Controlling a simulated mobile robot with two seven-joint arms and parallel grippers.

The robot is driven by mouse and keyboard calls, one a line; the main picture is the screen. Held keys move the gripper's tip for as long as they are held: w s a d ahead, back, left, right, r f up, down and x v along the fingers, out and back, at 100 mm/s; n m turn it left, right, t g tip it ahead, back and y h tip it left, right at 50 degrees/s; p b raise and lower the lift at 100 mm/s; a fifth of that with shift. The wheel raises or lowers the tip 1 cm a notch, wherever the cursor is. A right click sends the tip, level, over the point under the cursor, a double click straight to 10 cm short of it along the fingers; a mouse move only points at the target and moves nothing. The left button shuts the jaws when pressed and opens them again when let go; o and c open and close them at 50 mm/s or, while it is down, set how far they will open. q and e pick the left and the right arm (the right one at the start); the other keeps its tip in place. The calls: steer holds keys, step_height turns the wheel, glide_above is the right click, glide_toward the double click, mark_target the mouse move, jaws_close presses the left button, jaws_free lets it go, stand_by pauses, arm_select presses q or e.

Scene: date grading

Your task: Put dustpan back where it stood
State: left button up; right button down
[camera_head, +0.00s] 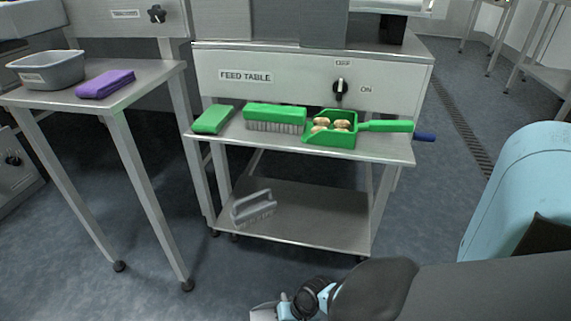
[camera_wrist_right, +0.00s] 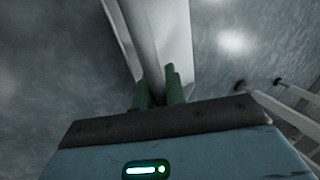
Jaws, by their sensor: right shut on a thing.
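A green dustpan-shaped pan (camera_head: 343,142) with several tan pieces in it lies on the feed table's top, its handle pointing right. My right gripper (camera_head: 285,309) is low at the bottom edge of the head view, in front of the table and well apart from that pan. In the right wrist view its dark green fingers (camera_wrist_right: 159,90) are shut on a long pale grey thing (camera_wrist_right: 158,35) reaching away from them. Most of this thing is out of the head view, and I cannot tell whether it is a dustpan. My left gripper is not in view.
A grey handled object (camera_head: 253,207) is at the lower shelf (camera_head: 320,215). A side table (camera_head: 150,72) holds a grey tub (camera_head: 47,69) and purple cloth (camera_head: 105,84).

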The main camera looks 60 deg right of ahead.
steer(key=shift+w+f+b, duration=0.1)
steer(key=shift+f+b, duration=1.1)
steer(key=shift+f, duration=0.55)
steer(key=shift+f, duration=0.15)
steer(key=c, duration=1.4)
jaws_free()
steer(key=shift+c, duration=0.2)
steer(key=p+v, duration=0.7)
steer(key=v, duration=0.5)
